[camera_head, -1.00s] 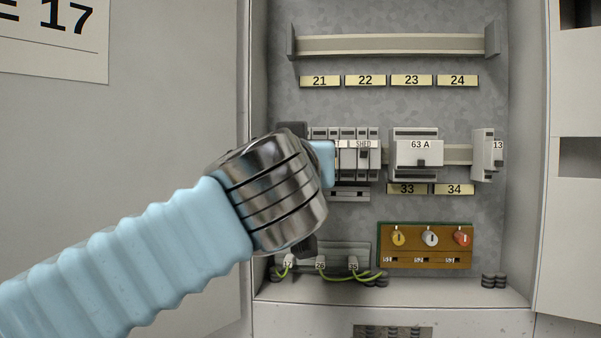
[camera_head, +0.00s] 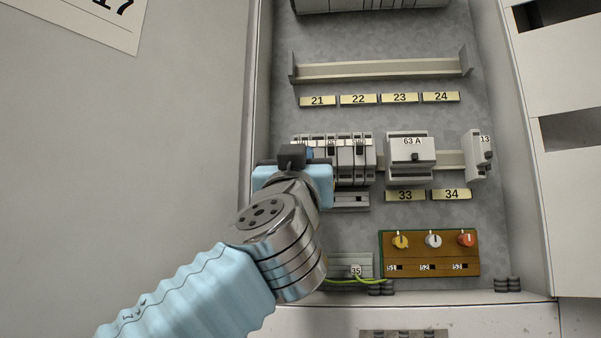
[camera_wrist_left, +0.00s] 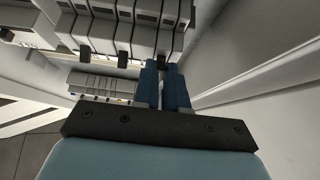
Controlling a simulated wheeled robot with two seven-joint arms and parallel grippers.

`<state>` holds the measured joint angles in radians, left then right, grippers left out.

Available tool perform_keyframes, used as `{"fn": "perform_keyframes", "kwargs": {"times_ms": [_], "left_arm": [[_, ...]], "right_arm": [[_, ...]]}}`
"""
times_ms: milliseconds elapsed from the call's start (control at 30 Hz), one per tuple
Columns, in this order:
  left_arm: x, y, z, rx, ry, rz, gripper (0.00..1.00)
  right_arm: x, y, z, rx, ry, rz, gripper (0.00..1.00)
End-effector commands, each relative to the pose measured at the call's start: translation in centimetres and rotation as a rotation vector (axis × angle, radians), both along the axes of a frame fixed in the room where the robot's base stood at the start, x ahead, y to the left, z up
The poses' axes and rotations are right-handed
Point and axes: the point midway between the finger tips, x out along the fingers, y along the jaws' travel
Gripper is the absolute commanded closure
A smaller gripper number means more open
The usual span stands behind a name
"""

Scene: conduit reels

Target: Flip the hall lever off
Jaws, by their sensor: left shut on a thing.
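A row of slim grey breakers (camera_head: 358,168) sits on the middle rail of the cabinet. Their small labels are too blurred to read now. My left gripper (camera_wrist_left: 163,70) is at the leftmost breaker, which it and my wrist largely hide in the head view. In the left wrist view, its two blue fingers are closed around the dark lever (camera_wrist_left: 161,61) of the end breaker nearest the cabinet wall. The black levers (camera_wrist_left: 123,60) of neighbouring breakers stand free beside the fingers. The lever's exact position is hidden between the fingers. My right gripper is not in view.
A 63 A breaker (camera_head: 411,158) and a tilted module marked 13 (camera_head: 477,156) sit to the right. An orange board (camera_head: 430,254) with three knobs is below. The cabinet's left side wall (camera_head: 259,95) is close to my gripper. The upper rail (camera_head: 380,70) is empty.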

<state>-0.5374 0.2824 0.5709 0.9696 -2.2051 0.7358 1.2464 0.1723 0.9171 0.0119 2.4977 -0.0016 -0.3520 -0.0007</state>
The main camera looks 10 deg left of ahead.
Motion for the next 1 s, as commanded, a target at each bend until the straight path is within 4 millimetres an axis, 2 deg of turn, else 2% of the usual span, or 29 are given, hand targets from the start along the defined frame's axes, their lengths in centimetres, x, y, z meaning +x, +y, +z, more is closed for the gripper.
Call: {"fn": "perform_keyframes", "kwargs": {"times_ms": [300, 333, 500, 800, 1000], "left_arm": [[0.0, -0.1, 0.0, 0.000, -0.001, -0.002, 1.00], [0.0, -0.1, 0.0, 0.000, -0.001, -0.002, 0.85], [0.0, -0.1, 0.0, 0.000, -0.001, -0.001, 0.63], [-0.2, 0.0, -0.2, 0.000, -0.001, -0.001, 0.63], [-2.8, 0.0, -2.4, 0.001, -0.003, -0.001, 0.63]], "right_arm": [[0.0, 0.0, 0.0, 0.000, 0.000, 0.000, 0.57], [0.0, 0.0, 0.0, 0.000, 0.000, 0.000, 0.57], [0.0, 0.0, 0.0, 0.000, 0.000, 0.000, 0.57], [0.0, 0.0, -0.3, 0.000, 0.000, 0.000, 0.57], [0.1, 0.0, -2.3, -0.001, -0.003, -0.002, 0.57]]}}
